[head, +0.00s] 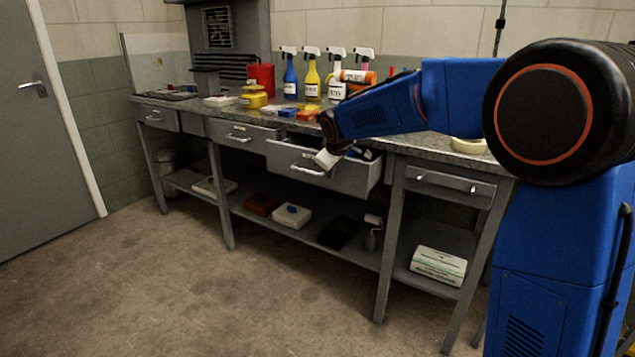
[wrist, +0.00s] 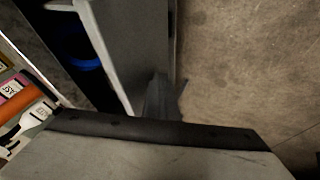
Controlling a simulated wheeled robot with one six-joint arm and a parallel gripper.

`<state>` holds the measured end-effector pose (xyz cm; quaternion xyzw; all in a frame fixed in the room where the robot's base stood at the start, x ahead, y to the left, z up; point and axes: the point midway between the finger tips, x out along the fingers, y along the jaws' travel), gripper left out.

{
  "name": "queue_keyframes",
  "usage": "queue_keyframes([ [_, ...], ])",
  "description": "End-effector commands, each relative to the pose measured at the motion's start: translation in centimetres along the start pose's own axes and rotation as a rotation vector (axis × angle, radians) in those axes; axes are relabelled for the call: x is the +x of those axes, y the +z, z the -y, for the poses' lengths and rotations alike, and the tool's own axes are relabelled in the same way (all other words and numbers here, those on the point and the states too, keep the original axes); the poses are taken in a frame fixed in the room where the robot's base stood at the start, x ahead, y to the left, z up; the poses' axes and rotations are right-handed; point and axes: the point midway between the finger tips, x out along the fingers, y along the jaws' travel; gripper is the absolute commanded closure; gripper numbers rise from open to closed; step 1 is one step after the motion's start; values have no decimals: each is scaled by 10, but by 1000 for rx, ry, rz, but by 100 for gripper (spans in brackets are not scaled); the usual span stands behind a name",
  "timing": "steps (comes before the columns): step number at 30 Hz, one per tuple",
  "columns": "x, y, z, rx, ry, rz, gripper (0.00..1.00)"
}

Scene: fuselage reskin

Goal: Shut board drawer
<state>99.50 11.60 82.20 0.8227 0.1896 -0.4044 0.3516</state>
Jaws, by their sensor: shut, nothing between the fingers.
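One drawer (head: 350,178) of the grey workbench stands pulled out, with its front and bar handle towards me in the head view. The wrist view shows its front panel (wrist: 135,40) and pale top edge close up, with a dark interior behind. My gripper (head: 325,160) is shut and empty at the upper part of this drawer's front, near the handle. I cannot tell whether it touches the drawer. In the wrist view my gripper (wrist: 163,95) overlaps the lower end of the front panel.
Other drawers (head: 250,137) beside it look shut. Spray bottles (head: 311,78) and a yellow can (head: 254,98) stand on the benchtop. A blue round item (wrist: 82,45) shows inside the open drawer. Boxes lie on the lower shelf (head: 275,232). The floor (head: 190,290) in front is clear.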

Motion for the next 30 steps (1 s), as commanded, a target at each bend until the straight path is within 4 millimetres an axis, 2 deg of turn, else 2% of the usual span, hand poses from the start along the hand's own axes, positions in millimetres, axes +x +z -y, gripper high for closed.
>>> queue_keyframes([
  [1,8,1,-13,4,1,2,100],
  [6,26,0,-50,3,1,1,100],
  [12,43,0,-80,2,1,0,100],
  [18,52,0,-97,0,0,0,100],
  [30,56,0,-105,0,3,-2,100],
])
